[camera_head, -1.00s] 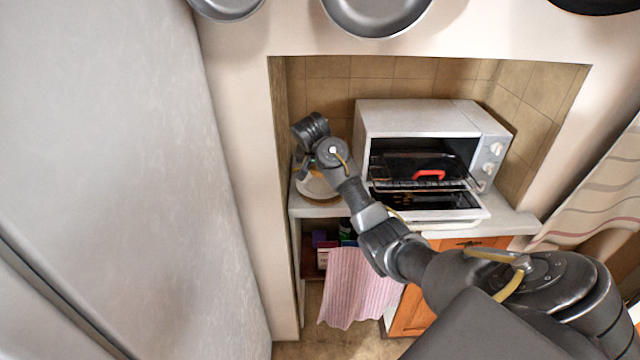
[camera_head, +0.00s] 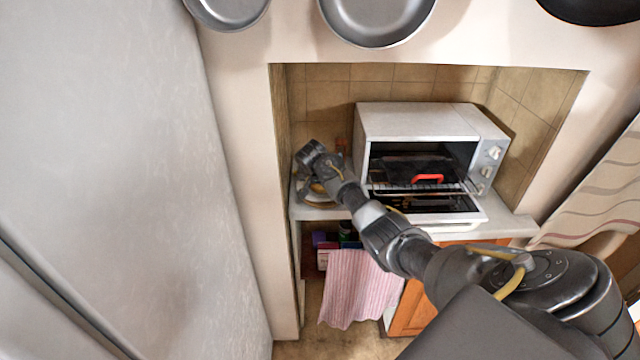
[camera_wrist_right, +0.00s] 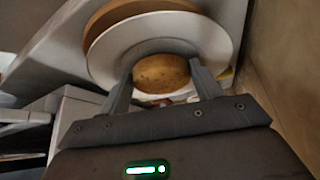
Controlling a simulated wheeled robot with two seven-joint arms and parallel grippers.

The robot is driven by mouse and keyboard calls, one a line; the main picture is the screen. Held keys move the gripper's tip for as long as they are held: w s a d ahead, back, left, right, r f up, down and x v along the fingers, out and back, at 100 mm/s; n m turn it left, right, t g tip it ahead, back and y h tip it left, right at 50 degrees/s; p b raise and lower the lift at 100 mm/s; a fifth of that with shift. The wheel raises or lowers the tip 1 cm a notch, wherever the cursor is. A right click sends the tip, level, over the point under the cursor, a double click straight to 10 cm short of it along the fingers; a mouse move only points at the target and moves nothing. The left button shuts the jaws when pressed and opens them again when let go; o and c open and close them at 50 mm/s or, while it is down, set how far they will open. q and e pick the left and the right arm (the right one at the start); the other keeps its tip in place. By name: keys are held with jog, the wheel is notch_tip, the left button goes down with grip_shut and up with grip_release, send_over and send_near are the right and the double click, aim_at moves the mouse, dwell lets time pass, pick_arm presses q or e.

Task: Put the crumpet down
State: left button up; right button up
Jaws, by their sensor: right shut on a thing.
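The crumpet (camera_wrist_right: 161,73) is a round, golden-brown disc between the two fingers of my right gripper (camera_wrist_right: 164,82) in the right wrist view. The gripper is shut on it. A white plate (camera_wrist_right: 215,45) lies behind the crumpet in that view. I cannot tell whether the crumpet touches the plate. In the head view my right arm reaches into the alcove, left of the oven, with its wrist over the plate area. The wrist hides much of the plate and the fingers there. My left gripper is not in view.
A toaster oven (camera_head: 420,122) with its door down and a red-handled tray inside stands close to the right of my wrist. A brown round board (camera_wrist_right: 100,22) shows beside the plate. The tiled alcove wall is close behind. A pink striped towel (camera_head: 355,285) hangs below the counter.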

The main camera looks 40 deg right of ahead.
jog(key=shift+s+a+f, duration=0.15)
jog(key=shift+s+f, duration=0.05)
jog(key=shift+f, duration=0.4)
jog(key=o, duration=0.6)
jog(key=shift+o, duration=0.4)
jog(key=shift+a+f, duration=0.1)
jog(key=shift+f, duration=0.1)
jog(key=shift+r, duration=0.75)
jog(key=b+v, duration=0.2)
jog(key=v, duration=1)
jog(key=shift+w+d, duration=0.15)
jog(key=shift+d, duration=0.05)
